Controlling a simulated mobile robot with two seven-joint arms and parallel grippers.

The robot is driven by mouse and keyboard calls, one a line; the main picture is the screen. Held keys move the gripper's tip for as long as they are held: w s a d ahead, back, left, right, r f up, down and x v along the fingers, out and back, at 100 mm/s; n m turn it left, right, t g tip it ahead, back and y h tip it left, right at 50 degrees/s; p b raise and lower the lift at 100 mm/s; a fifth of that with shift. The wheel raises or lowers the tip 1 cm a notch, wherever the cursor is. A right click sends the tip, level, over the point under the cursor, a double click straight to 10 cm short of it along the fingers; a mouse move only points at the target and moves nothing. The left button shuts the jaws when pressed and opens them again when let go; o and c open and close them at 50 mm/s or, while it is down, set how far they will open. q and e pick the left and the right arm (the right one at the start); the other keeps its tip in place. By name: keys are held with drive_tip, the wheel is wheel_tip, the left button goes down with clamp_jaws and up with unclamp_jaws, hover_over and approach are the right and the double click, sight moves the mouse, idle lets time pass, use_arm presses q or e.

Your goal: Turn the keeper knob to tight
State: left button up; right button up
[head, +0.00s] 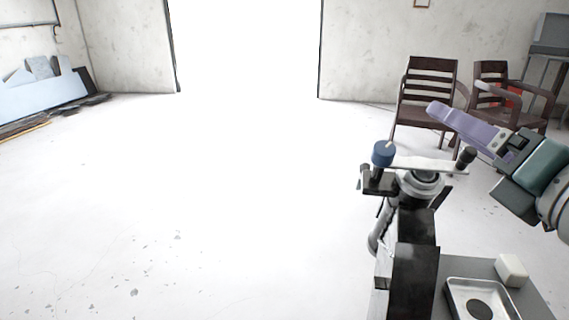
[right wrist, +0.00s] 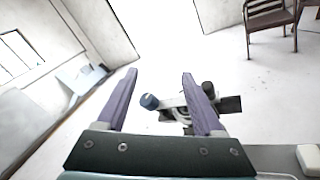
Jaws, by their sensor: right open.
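The keeper knob seems to be the blue round knob (head: 383,153) with a pale mark on its top, at the left end of the spring suspension assembly (head: 420,182). It also shows in the right wrist view (right wrist: 149,101), between the fingers and apart from them. A dark knob (head: 466,154) stands at the right end of a pale bar (head: 430,163). My right gripper (head: 437,109), with purple fingers, is above and behind the assembly; it is open and empty, and it also shows in the right wrist view (right wrist: 160,72). My left gripper is not in view.
A black stand (head: 415,265) carries the assembly. A metal tray (head: 482,300) and a white block (head: 511,269) lie on a grey surface at lower right. Brown chairs (head: 429,85) stand behind. Floor to the left is clear, with panels (head: 42,92) against the far-left wall.

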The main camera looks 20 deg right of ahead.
sight(376, 144)
drive_tip(key=a+f+n+y+b, duration=0.1)
drive_tip(key=n+y, duration=0.1)
drive_tip(key=n, duration=0.2)
drive_tip(key=w+a+f+n+y+b, duration=0.1)
drive_tip(key=f+n, duration=0.1)
drive_tip(key=n, duration=0.2)
drive_tip(key=a+f+n+y+b, duration=0.1)
drive_tip(key=f+n+y, duration=0.1)
drive_tip(key=n, duration=0.2)
drive_tip(key=shift+w+f+y, duration=0.2)
drive_tip(key=shift+y, duration=0.1)
drive_tip(key=shift+w+n, duration=0.15)
drive_tip(key=shift+n, duration=0.35)
drive_tip(key=shift+w+a+r+p, duration=0.1)
drive_tip(key=shift+w+r+p, duration=0.05)
drive_tip(key=shift+w+p, duration=0.2)
drive_tip(key=w, duration=0.2)
drive_tip(key=w+p, duration=0.1)
drive_tip(key=w, duration=0.2)
drive_tip(key=w+a, duration=0.1)
drive_tip(key=w, duration=0.2)
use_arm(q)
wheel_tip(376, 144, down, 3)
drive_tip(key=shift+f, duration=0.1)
use_arm(e)
drive_tip(key=shift+w, duration=0.45)
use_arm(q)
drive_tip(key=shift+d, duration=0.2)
use_arm(e)
clamp_jaws()
